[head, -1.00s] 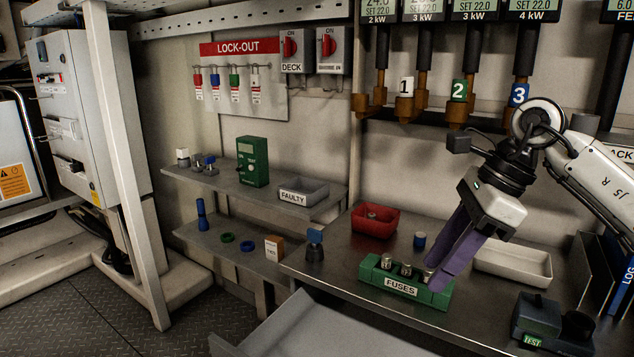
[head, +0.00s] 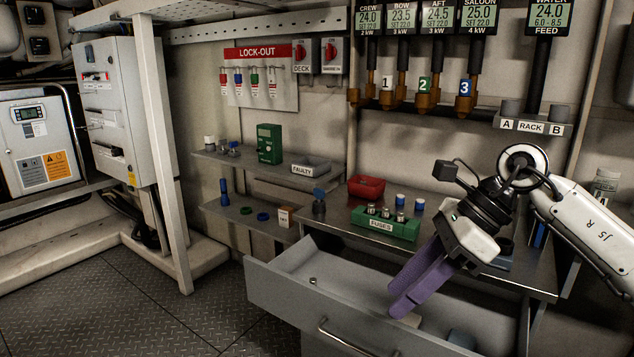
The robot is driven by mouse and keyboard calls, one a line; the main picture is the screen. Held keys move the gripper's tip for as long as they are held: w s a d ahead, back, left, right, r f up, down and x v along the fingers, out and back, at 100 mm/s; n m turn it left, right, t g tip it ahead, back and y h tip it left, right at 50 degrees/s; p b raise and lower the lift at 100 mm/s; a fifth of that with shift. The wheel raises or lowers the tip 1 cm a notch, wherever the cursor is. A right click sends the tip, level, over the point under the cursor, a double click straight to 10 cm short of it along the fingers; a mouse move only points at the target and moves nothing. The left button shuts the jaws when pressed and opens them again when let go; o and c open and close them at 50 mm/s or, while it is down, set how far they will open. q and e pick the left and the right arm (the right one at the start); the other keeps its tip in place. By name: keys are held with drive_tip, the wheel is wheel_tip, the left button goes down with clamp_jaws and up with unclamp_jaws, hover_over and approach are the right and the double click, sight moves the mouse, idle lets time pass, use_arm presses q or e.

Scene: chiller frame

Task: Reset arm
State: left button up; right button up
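My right gripper (head: 398,298) has purple fingers pointing down and to the left, in front of the bench and over the open drawer. The fingers lie close together, one partly behind the other, and nothing shows between them. The view does not show whether they touch. My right arm (head: 590,235) comes in from the right, with its wrist bent above the bench's right part. The arm hides that part of the bench. My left gripper is not in view.
A grey drawer (head: 277,302) stands pulled out below the bench. A green FUSES block (head: 370,224) holding several fuses, a red bin (head: 366,187) and two blue-topped cylinders are left of the arm. The FAULTY tray (head: 310,171) is on the shelf. Floor at lower left is clear.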

drive_tip(key=s+a+m+y+p, duration=0.1)
drive_tip(key=s+a+m+y, duration=0.2)
drive_tip(key=a+y, duration=0.35)
drive_tip(key=s+a+m+y+p, duration=0.1)
drive_tip(key=s+a+m+y, duration=0.25)
drive_tip(key=a, duration=0.55)
drive_tip(key=d+f+m+t+h+p, duration=0.1)
drive_tip(key=d+f+m+t+h, duration=0.65)
drive_tip(key=m, duration=0.95)
drive_tip(key=d+f+m+t+h+p, duration=0.1)
drive_tip(key=d+f+m+t+h, duration=0.6)
drive_tip(key=m, duration=1.1)
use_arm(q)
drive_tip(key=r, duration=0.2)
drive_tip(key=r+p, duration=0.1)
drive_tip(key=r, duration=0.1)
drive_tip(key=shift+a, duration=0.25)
use_arm(e)
drive_tip(key=s+d+f+m+g, duration=0.3)
drive_tip(key=s+f+m+g, duration=0.3)
drive_tip(key=s+f, duration=1.1)
wheel_tip(320, 180, down, 2)
drive_tip(key=shift+s+f+m, duration=0.15)
drive_tip(key=shift+s+m, duration=0.15)
drive_tip(key=shift+m, duration=0.55)
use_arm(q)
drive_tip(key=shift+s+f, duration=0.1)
use_arm(e)
drive_tip(key=shift+d, duration=0.1)
